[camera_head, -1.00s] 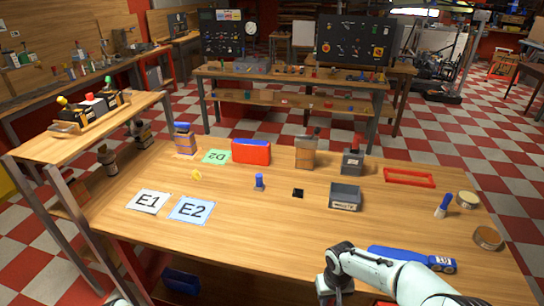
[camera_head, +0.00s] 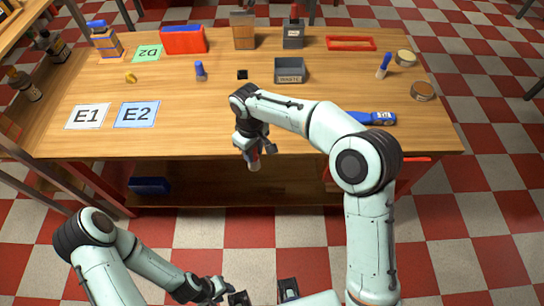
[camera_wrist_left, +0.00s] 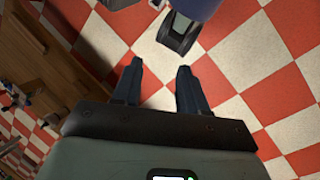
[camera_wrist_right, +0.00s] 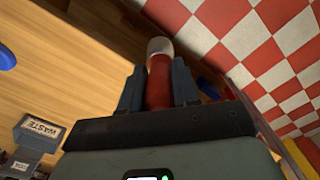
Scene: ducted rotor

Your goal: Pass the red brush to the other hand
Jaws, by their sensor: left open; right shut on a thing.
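The red brush (camera_wrist_right: 158,82) stands between the two fingers of my right gripper (camera_wrist_right: 157,88), its pale rounded end pointing away from the wrist. In the head view the brush (camera_head: 254,163) hangs below my right gripper (camera_head: 252,148), in front of the table's front edge, pale end down. My right gripper is shut on it. My left gripper (camera_head: 224,296) is low at the bottom of the head view, well below and apart from the brush. In the left wrist view my left gripper (camera_wrist_left: 157,85) is open, with only checkered floor between its fingers.
The workbench (camera_head: 200,140) holds the E1 card (camera_head: 88,116), the E2 card (camera_head: 137,114), a grey waste bin (camera_head: 290,72), a blue tool (camera_head: 372,118), a red frame (camera_head: 351,43) and a red-blue box (camera_head: 183,40). A blue bin (camera_head: 149,185) sits on the lower shelf. Open floor lies in front.

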